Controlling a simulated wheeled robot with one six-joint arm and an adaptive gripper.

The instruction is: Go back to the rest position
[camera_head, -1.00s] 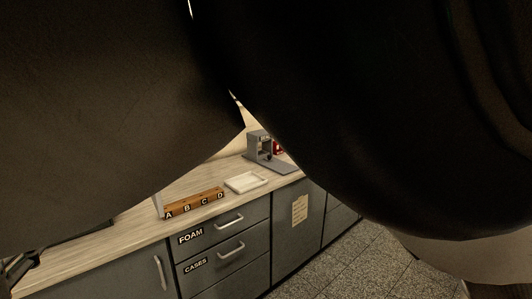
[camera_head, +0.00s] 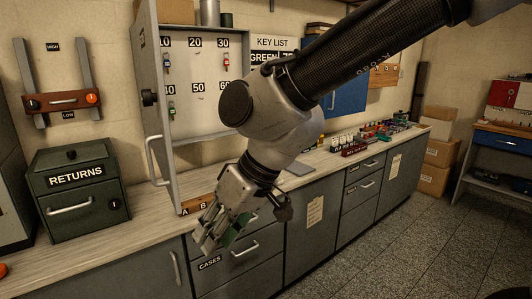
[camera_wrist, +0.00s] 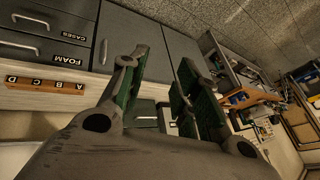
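My gripper (camera_head: 218,240) hangs in front of the counter's drawers, pointing down and to the left in the head view. In the wrist view its two green-padded fingers (camera_wrist: 163,65) stand apart with nothing seen between them. My arm crosses the head view from the upper right and hides part of the key cabinet and counter. The key cabinet (camera_head: 201,58) stands open, with keys hanging on hooks below number labels. The wooden block lettered A, B, C and D (camera_wrist: 46,85) lies on the counter; in the head view its right part is behind my gripper.
A green RETURNS box (camera_head: 78,189) sits on the counter at left. The cabinet's open door (camera_head: 157,110) juts forward near my gripper. Grey drawers (camera_head: 230,268) run below the counter. Key racks (camera_head: 354,150) stand farther right. The floor (camera_head: 400,255) at right is clear.

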